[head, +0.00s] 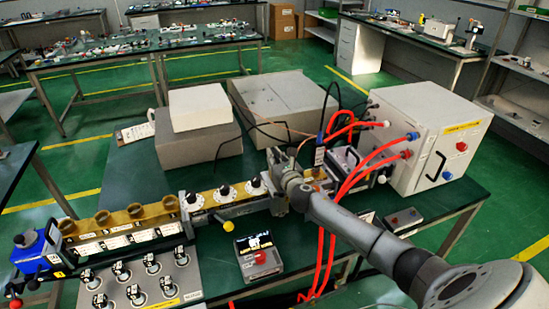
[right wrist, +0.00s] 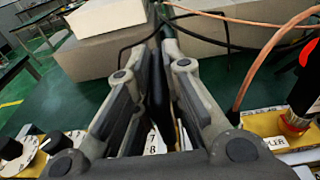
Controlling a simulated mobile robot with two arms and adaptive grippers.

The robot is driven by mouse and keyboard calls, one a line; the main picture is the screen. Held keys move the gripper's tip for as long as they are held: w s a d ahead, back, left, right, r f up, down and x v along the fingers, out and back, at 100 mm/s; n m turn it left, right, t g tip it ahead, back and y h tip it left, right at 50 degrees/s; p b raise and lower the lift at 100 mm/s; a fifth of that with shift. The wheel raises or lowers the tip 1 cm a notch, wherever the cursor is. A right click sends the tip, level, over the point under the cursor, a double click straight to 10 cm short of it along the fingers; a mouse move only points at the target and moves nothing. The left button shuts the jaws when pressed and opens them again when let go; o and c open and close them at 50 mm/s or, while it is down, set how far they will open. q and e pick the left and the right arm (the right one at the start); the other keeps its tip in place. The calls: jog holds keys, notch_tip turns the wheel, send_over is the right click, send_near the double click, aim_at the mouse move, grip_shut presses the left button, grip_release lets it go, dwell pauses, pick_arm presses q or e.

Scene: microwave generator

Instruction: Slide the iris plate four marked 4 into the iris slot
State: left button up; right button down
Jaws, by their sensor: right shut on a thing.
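My right gripper (head: 274,158) is over the middle of the brass-and-grey waveguide line (head: 240,209). In the right wrist view its fingers (right wrist: 166,45) are closed on a thin dark plate (right wrist: 158,95), seen edge-on. I take it for the iris plate; its mark cannot be read. The iris slot is hidden by the gripper and arm, so I cannot tell whether the plate is in it. A grey rack (head: 190,297) at the front left holds several black-topped pieces with white labels. My left gripper is not in view.
Black knobs (head: 223,192) stand on the line left of the gripper. A white cabinet (head: 440,125) with red cables (head: 345,180) is at the right. Grey boxes (head: 285,95) stand behind. A small control box (head: 258,258) sits in front.

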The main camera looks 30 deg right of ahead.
jog(key=shift+f+b, duration=3.15)
jog(key=shift+f, duration=0.5)
jog(key=c, duration=1.4)
grip_release()
jog(key=shift+c, duration=0.2)
jog(key=shift+s+f, duration=0.1)
jog(key=v, duration=1.2)
jog(key=shift+a, duration=0.1)
